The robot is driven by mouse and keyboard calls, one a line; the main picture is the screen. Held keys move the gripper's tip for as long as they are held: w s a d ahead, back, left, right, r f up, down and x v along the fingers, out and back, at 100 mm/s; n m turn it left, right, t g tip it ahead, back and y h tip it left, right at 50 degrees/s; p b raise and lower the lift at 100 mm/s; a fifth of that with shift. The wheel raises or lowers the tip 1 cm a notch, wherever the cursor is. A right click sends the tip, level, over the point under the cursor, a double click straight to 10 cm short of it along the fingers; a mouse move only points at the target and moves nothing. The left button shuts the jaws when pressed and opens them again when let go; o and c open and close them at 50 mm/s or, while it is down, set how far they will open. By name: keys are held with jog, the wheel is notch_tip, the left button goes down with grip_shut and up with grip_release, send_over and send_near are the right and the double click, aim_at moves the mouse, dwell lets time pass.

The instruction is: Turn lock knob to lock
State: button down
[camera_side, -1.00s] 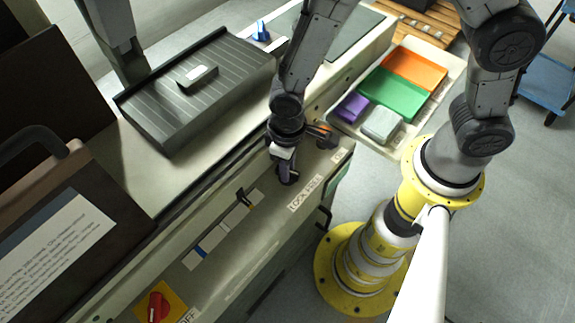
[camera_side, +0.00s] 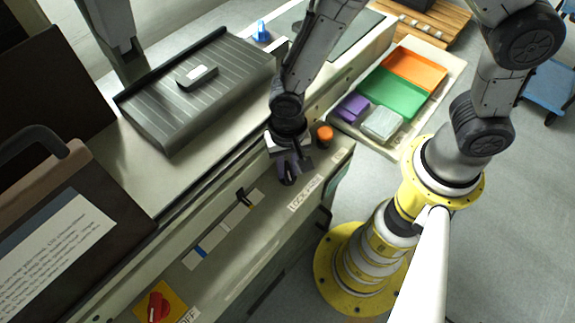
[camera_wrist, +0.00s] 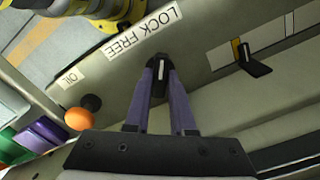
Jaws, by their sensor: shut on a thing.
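The lock knob (camera_wrist: 157,84) is small and dark, with a white mark on top, and stands on the machine's ledge. In the wrist view it sits between the two fingertips of my gripper (camera_wrist: 159,72), which are shut on it. The white mark points roughly up the picture toward the LOCK FREE label (camera_wrist: 140,32). In the side view my gripper (camera_side: 288,172) points down at the ledge beside the label (camera_side: 306,193), and its fingers mostly hide the knob.
An orange knob (camera_side: 324,134) stands close beside my gripper, near the OIL label (camera_wrist: 70,77). A black lever (camera_side: 243,197) sits on a marked strip on the other side. A red switch (camera_side: 158,306) is at the lower left. A tray (camera_side: 448,92) holds coloured boxes.

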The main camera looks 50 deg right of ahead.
aim_at(288, 171)
jog(key=shift+r+m, duration=0.1)
jog(key=shift+m, duration=1)
jog(key=c, duration=0.8)
grip_release()
jog(key=shift+o, duration=0.2)
notch_tip(288, 171, up, 14)
